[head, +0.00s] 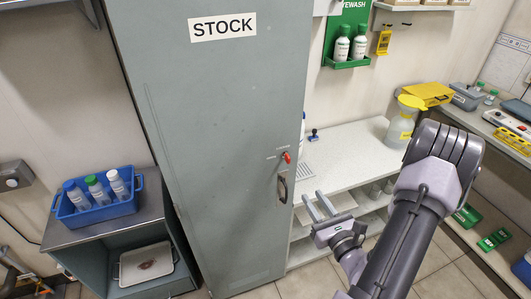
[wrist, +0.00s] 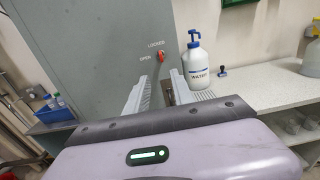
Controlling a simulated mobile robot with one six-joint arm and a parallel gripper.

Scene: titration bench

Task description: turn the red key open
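The red key (head: 287,157) sits on the front of the grey STOCK cabinet (head: 215,130), near its right edge, above a dark door handle (head: 282,188). In the wrist view the key (wrist: 162,57) looks roughly upright, below the word LOCKED and to the right of the word OPEN. My gripper (head: 312,195) is open and empty. It is in front of the cabinet, below and right of the key in the head view. In the wrist view the key shows just beyond and above the gap between the fingertips (wrist: 159,75), apart from them. The cabinet door is shut.
A white shelf bench (head: 345,150) stands right of the cabinet, with a WATER bottle (wrist: 195,62) and a small blue-handled stamp (wrist: 222,72). A blue crate of bottles (head: 98,208) is on the left stand. The floor before the cabinet looks clear.

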